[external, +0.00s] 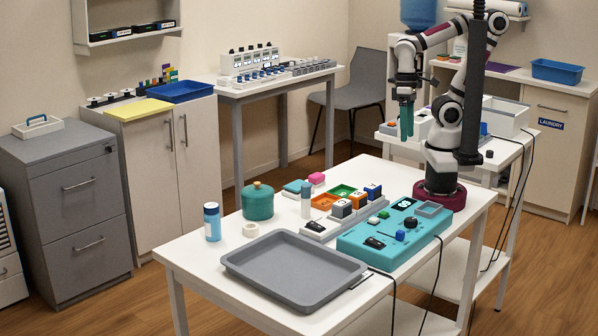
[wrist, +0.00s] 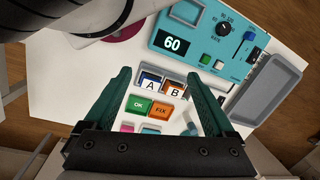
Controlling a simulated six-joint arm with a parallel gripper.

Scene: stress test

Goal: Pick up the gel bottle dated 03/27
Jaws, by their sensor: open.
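A bottle with a blue cap and a blue-and-white body (external: 212,222) stands upright at the left of the white table, in the external view. No date can be read on either, so I cannot tell which is dated 03/27. My gripper (external: 406,132) has teal fingers and hangs high, at the back right, away from both bottles. In the wrist view my gripper (wrist: 160,76) is open with nothing between its fingers.
A grey tray (external: 262,287) lies at the table's front. A teal pot (external: 258,202) and a white ring (external: 251,230) stand near the larger bottle. A teal control panel (external: 353,243) and orange and green bins (external: 325,201) crowd the middle and right.

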